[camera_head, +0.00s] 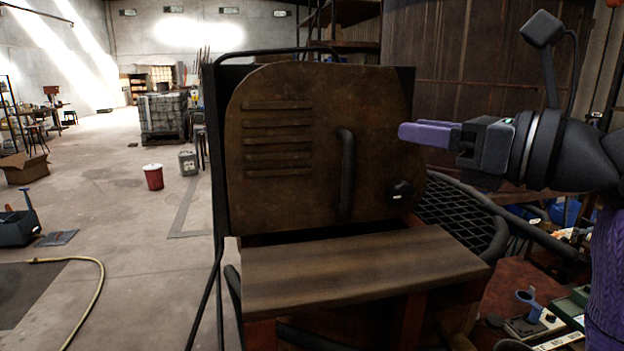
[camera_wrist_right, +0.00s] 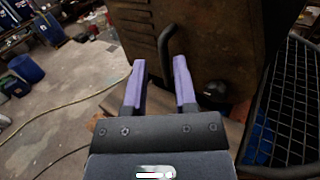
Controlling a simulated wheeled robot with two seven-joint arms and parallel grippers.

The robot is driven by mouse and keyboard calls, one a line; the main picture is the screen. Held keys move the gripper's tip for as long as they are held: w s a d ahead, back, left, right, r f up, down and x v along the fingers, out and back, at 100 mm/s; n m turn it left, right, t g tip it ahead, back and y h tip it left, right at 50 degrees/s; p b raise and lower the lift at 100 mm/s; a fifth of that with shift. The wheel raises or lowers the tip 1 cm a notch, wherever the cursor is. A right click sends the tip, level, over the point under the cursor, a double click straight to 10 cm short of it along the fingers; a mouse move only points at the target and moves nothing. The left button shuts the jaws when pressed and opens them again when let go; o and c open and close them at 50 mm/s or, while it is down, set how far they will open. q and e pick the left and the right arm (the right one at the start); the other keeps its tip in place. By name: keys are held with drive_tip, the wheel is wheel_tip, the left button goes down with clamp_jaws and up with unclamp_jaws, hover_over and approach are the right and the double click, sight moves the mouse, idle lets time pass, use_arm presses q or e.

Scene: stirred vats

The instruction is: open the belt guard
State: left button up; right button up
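The belt guard (camera_head: 290,190) is a rusty brown plate with rounded top corners and several louvre slots on its left half. A dark upright bar handle (camera_head: 346,172) stands right of its middle, and a black knob (camera_head: 401,192) with a white mark sits at its lower right. The guard looks closed. My right gripper (camera_head: 425,134) comes in from the right, with purple fingers pointing left, at the guard's right edge. In the right wrist view its fingers (camera_wrist_right: 160,75) are apart with nothing between them, and the handle (camera_wrist_right: 166,42) shows just beyond them. My left gripper is out of view.
A wooden board (camera_head: 360,267) juts out below the guard. A black mesh guard (camera_head: 460,212) stands to its right. A yellow hose (camera_head: 98,285), a red bucket (camera_head: 153,177) and a grey can (camera_head: 188,163) are on the floor at left, where there is free room.

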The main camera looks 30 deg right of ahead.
drive_tip(key=b, duration=0.5)
approach(352, 173)
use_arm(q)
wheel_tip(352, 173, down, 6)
use_arm(e)
drive_tip(key=p+x, duration=0.2)
drive_tip(key=x, duration=0.2)
drive_tip(key=p+x, duration=0.2)
drive_tip(key=x, duration=0.3)
drive_tip(key=shift+w+r, duration=0.2)
drive_tip(key=shift+w, duration=0.1)
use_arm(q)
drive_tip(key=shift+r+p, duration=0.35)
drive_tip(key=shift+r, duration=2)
use_arm(e)
drive_tip(key=shift+w+a+f, duration=0.2)
drive_tip(key=shift+w+a, duration=0.05)
drive_tip(key=shift+w, duration=0.3)
clamp_jaws()
